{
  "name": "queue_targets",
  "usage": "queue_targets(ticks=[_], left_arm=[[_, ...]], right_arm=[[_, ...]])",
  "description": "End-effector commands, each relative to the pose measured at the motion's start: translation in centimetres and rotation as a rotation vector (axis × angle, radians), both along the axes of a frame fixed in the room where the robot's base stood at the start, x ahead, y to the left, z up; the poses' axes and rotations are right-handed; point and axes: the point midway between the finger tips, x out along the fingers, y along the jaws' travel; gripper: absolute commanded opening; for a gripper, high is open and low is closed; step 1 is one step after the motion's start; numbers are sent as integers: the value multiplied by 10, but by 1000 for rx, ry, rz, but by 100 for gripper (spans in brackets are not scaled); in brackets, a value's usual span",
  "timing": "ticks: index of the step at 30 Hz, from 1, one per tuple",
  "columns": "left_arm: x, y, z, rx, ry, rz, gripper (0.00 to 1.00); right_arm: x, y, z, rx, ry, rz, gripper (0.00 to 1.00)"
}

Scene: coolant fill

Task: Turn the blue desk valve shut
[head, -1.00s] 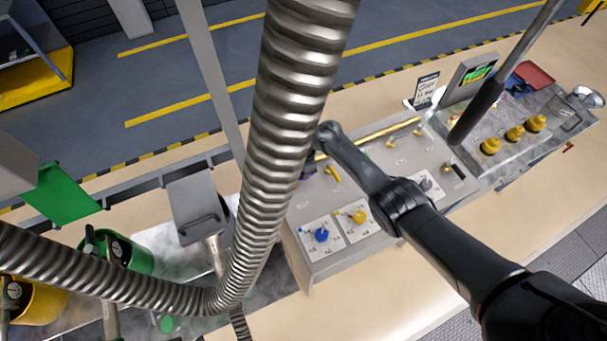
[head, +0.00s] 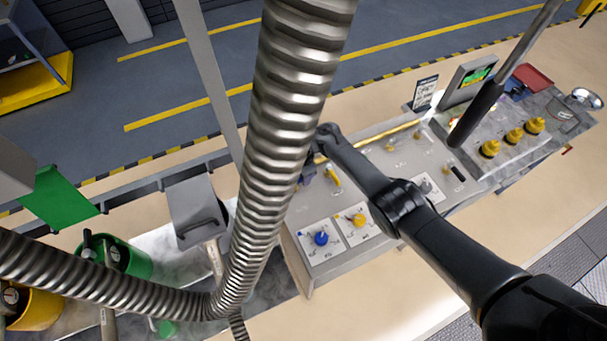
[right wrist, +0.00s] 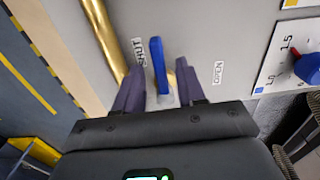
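The blue desk valve's lever (right wrist: 158,65) shows in the right wrist view, standing between the fingers of my right gripper (right wrist: 160,84). A SHUT label lies to its left and another label (right wrist: 218,72) to its right. The lever's long side points roughly up the picture, a little nearer the SHUT label. The fingers are apart, one on each side of the lever, and I see no clear grip on it. In the head view my right gripper (head: 310,167) is at the desk's left end, partly hidden by a ribbed hose, and the valve is hidden. My left gripper is out of view.
A brass pipe (right wrist: 103,40) runs close to the valve's left. A blue dial (head: 321,238) and a yellow dial (head: 358,219) sit on the desk's front. A large ribbed hose (head: 290,110) crosses the head view. A green bucket (head: 138,263) stands at left.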

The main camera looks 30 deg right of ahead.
Motion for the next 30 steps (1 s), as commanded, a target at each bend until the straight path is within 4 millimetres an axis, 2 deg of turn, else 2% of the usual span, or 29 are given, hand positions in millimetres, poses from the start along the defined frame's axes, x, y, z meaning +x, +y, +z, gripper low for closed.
queue_targets(ticks=[8, 21, 25, 30], left_arm=[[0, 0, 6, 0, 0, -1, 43], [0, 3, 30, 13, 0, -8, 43], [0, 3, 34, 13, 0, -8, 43], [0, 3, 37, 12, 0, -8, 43]], right_arm=[[0, 0, 12, 1, 0, -2, 39], [0, 0, 83, 1, -1, -1, 39], [1, 0, 98, 1, -1, 0, 39], [0, 0, 107, 0, 0, 0, 39]])
